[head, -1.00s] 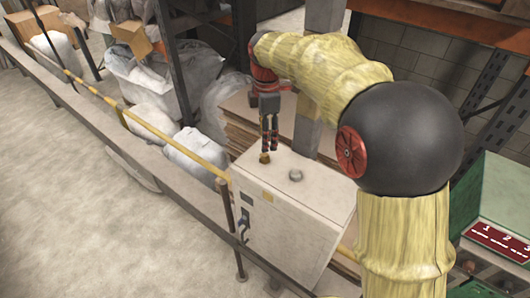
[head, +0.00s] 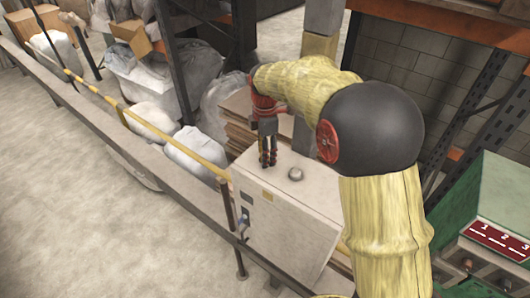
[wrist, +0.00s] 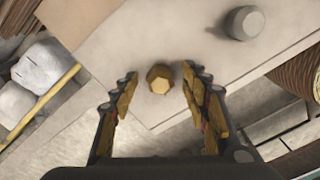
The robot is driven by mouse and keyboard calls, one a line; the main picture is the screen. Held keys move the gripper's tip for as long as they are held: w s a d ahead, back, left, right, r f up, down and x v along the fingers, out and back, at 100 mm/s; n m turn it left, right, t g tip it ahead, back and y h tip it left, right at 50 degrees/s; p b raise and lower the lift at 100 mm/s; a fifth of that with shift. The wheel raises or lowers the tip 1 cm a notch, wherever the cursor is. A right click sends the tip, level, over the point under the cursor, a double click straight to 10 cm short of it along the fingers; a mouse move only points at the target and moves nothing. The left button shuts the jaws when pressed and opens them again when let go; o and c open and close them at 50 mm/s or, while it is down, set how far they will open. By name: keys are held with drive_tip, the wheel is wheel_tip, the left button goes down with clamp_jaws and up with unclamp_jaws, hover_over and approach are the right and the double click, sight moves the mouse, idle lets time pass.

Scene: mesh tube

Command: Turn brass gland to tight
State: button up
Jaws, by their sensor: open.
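The brass gland (wrist: 159,80) is a gold hexagonal fitting on the top of a pale grey cabinet (head: 290,225). In the wrist view it shows between the fingertips of my gripper (wrist: 158,88), with a gap on both sides. In the head view my gripper (head: 267,163) points down at the cabinet top and hides the gland. My gripper is open and holds nothing. I cannot tell exactly how far the fingertips are above the cabinet top.
A grey round knob or plug (wrist: 244,22) stands on the cabinet top to the right of the gland; it also shows in the head view (head: 296,174). A yellow rail (head: 150,126) and white sacks (head: 195,152) are at left. A green box (head: 497,205) is at right.

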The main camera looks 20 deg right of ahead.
drive_tip(key=shift+c, duration=0.6)
drive_tip(key=c, duration=1)
